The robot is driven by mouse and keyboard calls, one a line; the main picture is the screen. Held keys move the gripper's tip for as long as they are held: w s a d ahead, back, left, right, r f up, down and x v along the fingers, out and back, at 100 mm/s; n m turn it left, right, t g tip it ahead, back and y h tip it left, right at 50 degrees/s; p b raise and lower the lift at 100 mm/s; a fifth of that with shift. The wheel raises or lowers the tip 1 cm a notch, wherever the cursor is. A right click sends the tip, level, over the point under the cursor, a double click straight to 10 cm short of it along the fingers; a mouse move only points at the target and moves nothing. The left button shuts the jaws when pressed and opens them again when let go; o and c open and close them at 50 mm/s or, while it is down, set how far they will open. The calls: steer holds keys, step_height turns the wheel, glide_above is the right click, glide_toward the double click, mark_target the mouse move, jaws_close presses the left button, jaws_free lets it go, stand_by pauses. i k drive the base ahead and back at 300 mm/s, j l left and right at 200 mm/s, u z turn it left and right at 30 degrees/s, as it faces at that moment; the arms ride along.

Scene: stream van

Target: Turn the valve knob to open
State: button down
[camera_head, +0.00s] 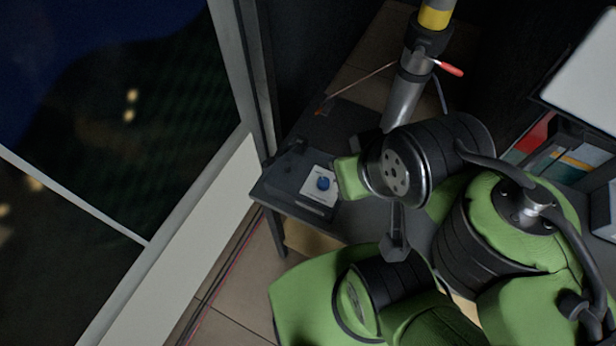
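A red-handled lever (449,68) sticks out to the right from a grey upright pipe (408,88) with a yellow band. I cannot tell for sure which of these is the valve knob. My green and black arm fills the lower right, and its wrist end shows just right of the blue knob. My gripper's fingertips cannot be made out, and contact with the knob cannot be judged.
The dark table (270,187) has its left corner near a window frame (240,85) and white wall panel. A thin cable runs behind the box. Coloured books or folders (545,145) and a pale screen (590,75) stand at right. Tiled floor shows below.

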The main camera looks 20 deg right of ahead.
mark_target(322, 183)
steer(key=j+u, duration=0.15)
steer(key=u, duration=0.25)
steer(key=j+u, duration=0.15)
steer(key=u, duration=0.3)
steer(key=i+j+u, duration=0.1)
steer(key=u, duration=0.3)
steer(key=i+j+u, duration=0.1)
steer(key=u, duration=0.35)
